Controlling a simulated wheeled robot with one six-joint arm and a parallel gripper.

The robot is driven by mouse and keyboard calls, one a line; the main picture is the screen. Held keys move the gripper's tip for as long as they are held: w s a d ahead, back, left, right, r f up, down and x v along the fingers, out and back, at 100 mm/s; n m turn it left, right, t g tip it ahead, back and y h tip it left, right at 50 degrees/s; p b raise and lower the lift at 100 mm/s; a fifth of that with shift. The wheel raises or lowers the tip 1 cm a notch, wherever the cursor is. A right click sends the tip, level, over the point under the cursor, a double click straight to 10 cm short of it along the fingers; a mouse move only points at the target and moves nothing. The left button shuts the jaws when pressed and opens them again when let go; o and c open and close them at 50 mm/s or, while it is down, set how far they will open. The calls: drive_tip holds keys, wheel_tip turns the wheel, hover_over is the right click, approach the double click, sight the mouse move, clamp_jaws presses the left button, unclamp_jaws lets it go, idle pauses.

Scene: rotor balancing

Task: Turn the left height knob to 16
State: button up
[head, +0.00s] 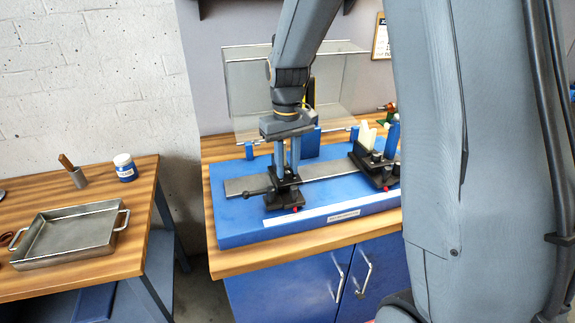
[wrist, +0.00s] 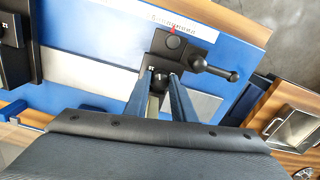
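The left pedestal (head: 283,193) is a black block on the blue base, with a ball-ended lever (head: 254,191) on its left side and a red mark in front. My gripper (head: 288,176) points straight down over it. In the wrist view, my two blue-grey fingers (wrist: 161,79) stand apart with a small dark knob (wrist: 160,82) between their tips. Whether they touch the knob cannot be told.
A similar right pedestal (head: 376,166) stands along the metal rail (head: 330,169). A clear guard (head: 246,95) stands behind the blue base (head: 232,225).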

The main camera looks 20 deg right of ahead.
sight(287, 170)
drive_tip(key=shift+c, duration=1.2)
drive_tip(key=shift+n+p, duration=0.55)
drive_tip(key=shift+n, duration=1.05)
drive_tip(key=o, duration=1.1)
drive_tip(key=shift+c, duration=0.2)
drive_tip(key=shift+r, duration=0.1)
drive_tip(key=shift+r+b, duration=1)
drive_tip(key=shift+r, duration=2.85)
